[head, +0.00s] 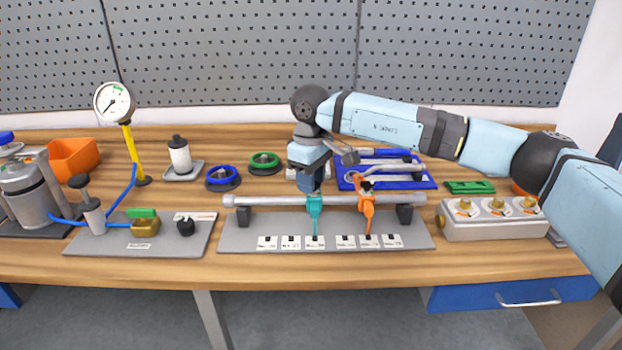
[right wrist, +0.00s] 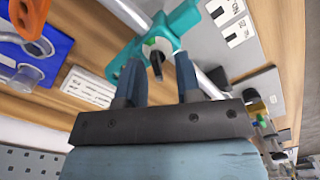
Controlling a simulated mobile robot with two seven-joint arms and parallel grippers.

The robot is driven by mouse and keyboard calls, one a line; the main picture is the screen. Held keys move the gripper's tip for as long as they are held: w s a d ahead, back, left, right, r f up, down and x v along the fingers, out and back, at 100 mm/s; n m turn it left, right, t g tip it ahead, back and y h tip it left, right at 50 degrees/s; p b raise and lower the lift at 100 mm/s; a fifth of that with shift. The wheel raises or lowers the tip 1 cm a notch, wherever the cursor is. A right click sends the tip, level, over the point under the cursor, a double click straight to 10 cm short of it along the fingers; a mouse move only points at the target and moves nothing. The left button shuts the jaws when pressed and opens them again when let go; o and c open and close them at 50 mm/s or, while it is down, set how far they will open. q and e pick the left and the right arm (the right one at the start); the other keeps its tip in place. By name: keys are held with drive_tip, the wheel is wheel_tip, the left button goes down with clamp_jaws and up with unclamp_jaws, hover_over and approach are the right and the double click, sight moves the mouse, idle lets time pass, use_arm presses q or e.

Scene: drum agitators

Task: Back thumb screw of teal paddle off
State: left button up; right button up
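The teal paddle (head: 315,210) hangs from the grey bar (head: 260,201) of the rack, left of the orange paddle (head: 367,210). In the right wrist view the teal paddle's clamp (right wrist: 128,85) shows close up. Its thumb screw (right wrist: 156,60), dark with a pale green-marked base, points toward my gripper. My right gripper (right wrist: 158,82) is open, with one dark blue finger on each side of the screw. The fingers look apart from the screw; contact cannot be told. In the head view my right gripper (head: 310,184) is just behind the teal paddle and hides its screw. My left gripper is not in view.
A blue tray (head: 423,184) with metal tools lies behind the orange paddle. Blue (head: 223,177) and green (head: 264,162) rings lie left of my gripper. A knob box (head: 492,218) stands at the right. A strip of bare table runs along the front edge.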

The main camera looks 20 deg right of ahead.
drive_tip(key=shift+r, duration=0.15)
wheel_tip(320, 180, up, 14)
drive_tip(key=p, duration=0.1)
drive_tip(key=shift+f, duration=0.25)
